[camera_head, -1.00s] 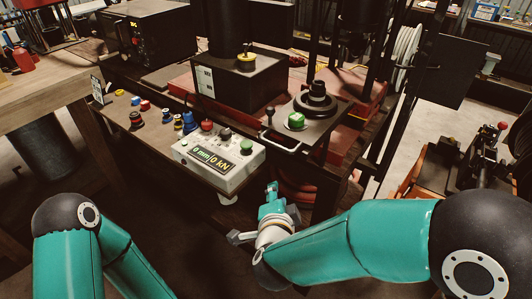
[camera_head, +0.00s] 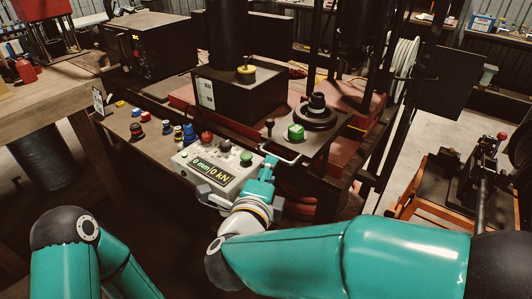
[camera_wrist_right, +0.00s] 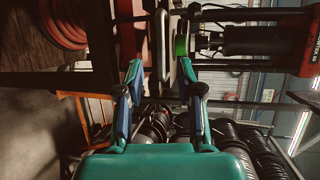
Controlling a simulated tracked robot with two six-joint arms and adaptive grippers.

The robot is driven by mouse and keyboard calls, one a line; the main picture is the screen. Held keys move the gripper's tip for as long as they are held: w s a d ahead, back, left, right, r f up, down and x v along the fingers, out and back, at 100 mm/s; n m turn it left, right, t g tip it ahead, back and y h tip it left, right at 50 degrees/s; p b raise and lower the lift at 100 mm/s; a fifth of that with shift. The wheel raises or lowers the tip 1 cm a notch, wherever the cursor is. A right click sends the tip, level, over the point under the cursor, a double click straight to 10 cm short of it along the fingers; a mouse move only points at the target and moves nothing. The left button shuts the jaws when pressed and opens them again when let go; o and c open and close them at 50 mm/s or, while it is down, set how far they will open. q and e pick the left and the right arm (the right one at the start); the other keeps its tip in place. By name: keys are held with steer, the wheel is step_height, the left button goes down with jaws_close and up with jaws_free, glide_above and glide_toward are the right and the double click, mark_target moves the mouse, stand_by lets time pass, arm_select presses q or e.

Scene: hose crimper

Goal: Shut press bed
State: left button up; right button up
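The press bed (camera_head: 318,146) is a dark plate slid out in front of the press. It carries a green block (camera_head: 296,132) and a black stepped round die (camera_head: 317,112). A pale loop handle (camera_head: 279,152) is on its front edge; its curved bar (camera_wrist_right: 174,82) also shows in the right wrist view. My right gripper (camera_head: 269,165) is at the handle. In the right wrist view its fingers (camera_wrist_right: 161,68) are spread, one on each side of the plate edge and handle. I cannot tell if they touch. My left arm shows at lower left, but its gripper is out of view.
A white control box (camera_head: 218,168) reading 0 mm and 0 kN sits just left of my right gripper. Colored fittings (camera_head: 165,130) lie on the bench beyond it. An orange-framed machine (camera_head: 455,195) stands at right, with open floor between.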

steer(key=p+x, duration=0.1)
steer(key=x, duration=0.6)
steer(key=shift+w, duration=0.1)
steer(key=shift+f, duration=0.1)
jaws_close()
